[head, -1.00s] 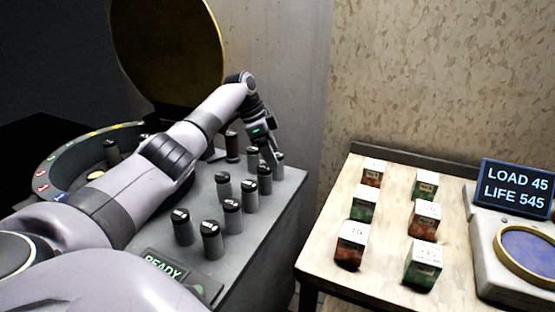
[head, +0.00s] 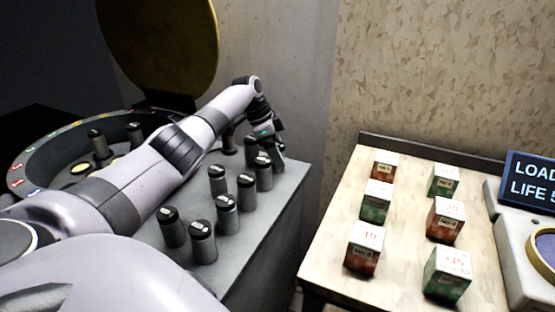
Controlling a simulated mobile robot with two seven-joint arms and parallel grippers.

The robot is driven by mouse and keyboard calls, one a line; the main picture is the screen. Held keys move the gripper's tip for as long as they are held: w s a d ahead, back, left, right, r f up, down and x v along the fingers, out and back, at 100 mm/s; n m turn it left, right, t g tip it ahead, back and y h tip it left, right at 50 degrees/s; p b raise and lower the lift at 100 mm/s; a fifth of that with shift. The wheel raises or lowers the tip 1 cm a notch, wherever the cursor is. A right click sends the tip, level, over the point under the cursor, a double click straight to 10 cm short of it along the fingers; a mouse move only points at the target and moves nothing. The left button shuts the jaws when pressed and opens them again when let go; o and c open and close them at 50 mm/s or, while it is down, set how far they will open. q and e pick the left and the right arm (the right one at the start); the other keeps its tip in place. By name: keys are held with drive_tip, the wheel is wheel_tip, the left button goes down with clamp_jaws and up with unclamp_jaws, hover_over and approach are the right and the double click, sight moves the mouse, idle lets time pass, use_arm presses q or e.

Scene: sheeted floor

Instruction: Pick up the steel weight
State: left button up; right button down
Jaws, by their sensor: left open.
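Several grey cylinders with dark, marked caps stand upright on a grey bench, among them one near the front (head: 202,242). I cannot tell which of them, if any, is the steel weight. My left gripper (head: 274,162) points down at the far right end of this group, open, beside the farthest cylinders. Its fingers are small and dark here, and a cylinder beside or between them is partly hidden. My left arm crosses the bench from the lower left. My right gripper is not in view.
A round drum (head: 32,165) with a raised yellow lid (head: 165,45) stands at left, holding more cylinders. A wooden table (head: 400,278) at right carries several numbered red and green boxes (head: 364,246). A display (head: 530,181) stands beside them. A gap separates bench and table.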

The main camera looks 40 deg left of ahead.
use_arm(q)
drive_tip(key=shift+x, duration=1.05)
clamp_jaws()
drive_tip(key=shift+r, duration=0.1)
